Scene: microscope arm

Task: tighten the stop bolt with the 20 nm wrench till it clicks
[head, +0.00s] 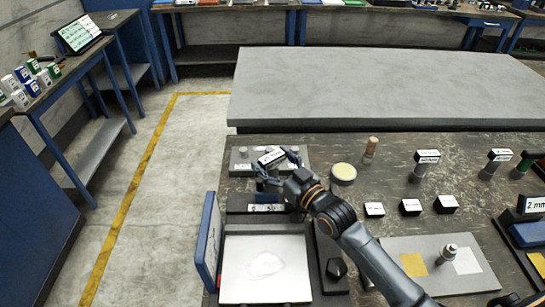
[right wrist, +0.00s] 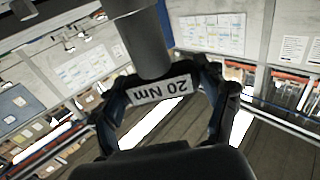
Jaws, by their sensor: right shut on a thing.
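My right gripper (head: 279,169) is shut on the 20 Nm wrench (head: 271,157). The wrench's white label reads "20 Nm" upside down in the right wrist view, and its thick grey shaft (right wrist: 145,45) rises out of the top of that picture. The fingers of the right gripper (right wrist: 165,92) close around the label from both sides. In the head view the wrench is above or in front of a grey rack (head: 240,158) at the bench's left end; I cannot tell whether they touch. I cannot make out the stop bolt.
Two other labelled tools (head: 426,160) (head: 498,158) stand upright to the right. A pale yellow round pad (head: 343,172) and small black labelled blocks (head: 410,206) lie nearby. A blue-edged tray (head: 265,285) is in front. A grey plate (head: 395,248) carries a metal knob (head: 449,252).

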